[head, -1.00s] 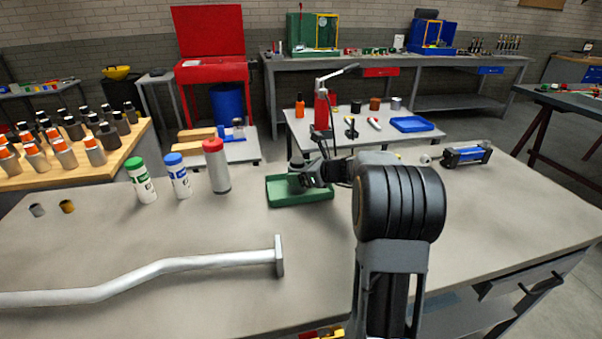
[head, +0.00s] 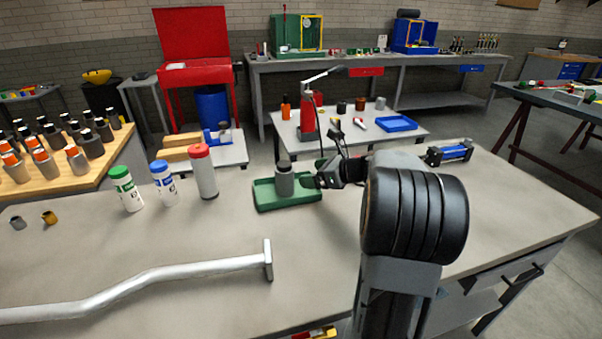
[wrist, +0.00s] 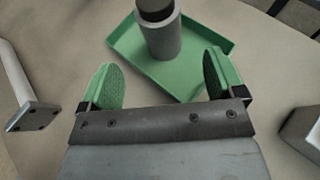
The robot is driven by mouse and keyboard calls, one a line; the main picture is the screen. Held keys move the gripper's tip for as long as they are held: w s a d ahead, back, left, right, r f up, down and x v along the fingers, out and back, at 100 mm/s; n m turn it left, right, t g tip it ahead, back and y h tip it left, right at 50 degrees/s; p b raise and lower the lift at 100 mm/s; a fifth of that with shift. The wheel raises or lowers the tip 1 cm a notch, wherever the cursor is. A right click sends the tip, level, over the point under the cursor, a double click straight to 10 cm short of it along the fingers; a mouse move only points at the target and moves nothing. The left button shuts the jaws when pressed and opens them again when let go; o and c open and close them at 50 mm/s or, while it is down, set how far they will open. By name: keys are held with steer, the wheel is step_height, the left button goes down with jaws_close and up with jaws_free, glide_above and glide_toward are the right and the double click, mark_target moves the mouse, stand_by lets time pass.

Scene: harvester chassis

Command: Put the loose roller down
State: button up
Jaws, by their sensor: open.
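The loose roller, a grey cylinder with a dark top (head: 284,181), stands upright in the green tray (head: 262,204) on the workbench. In the wrist view the roller (wrist: 161,38) stands in the green tray (wrist: 203,92), beyond my fingertips. My gripper (head: 312,182) is to the right of the roller in the head view. In the wrist view my gripper (wrist: 162,78) is open, its two green-padded fingers apart with nothing between them. The roller is clear of both fingers there.
A bent silver bar (head: 170,272) lies across the front left of the bench. Bottles with green (head: 126,190), blue (head: 163,184) and red (head: 203,172) caps stand left of the tray. Two small bushings lie farther left. A blue-and-black cylinder unit (head: 449,153) sits at the back right.

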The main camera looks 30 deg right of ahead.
steer(key=shift+v, duration=1.2)
